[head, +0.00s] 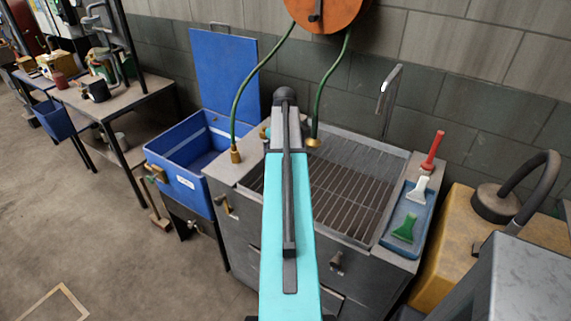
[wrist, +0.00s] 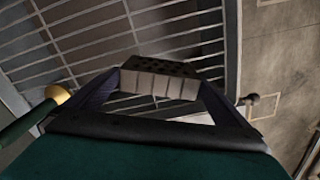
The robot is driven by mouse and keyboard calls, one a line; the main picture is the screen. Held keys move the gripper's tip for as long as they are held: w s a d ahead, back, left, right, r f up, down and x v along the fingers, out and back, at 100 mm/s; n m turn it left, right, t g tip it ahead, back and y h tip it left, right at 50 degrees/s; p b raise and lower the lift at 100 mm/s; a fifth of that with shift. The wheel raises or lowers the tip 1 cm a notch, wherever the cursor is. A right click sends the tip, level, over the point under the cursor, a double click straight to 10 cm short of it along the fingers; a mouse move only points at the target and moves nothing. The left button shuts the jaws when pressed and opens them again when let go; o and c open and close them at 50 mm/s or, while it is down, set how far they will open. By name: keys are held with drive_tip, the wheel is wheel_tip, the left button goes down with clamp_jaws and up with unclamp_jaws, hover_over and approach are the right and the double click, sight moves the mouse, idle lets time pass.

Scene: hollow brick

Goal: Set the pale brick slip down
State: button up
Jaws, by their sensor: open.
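The pale brick slip (wrist: 160,86) shows in the wrist view as a short block with a pale grey, ribbed front and a dark, holed top. It lies across the space between the two dark fingers of my gripper (wrist: 161,94), above or on the barred grate (wrist: 80,45). The fingers are open, one at each end of the block; I cannot tell whether they touch it. I also cannot tell whether the block rests on the bars. In the head view the grate (head: 350,190) tops the grey bench, and my arm hides the gripper and the block.
An open blue bin (head: 185,165) stands left of the bench. Green hoses (head: 262,65) hang from an orange reel. A yellow box (head: 455,235) stands right.

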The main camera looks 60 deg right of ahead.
drive_tip(key=shift+r+b, duration=1)
drive_tip(key=shift+r, duration=3.7)
drive_tip(key=shift+r, duration=0.1)
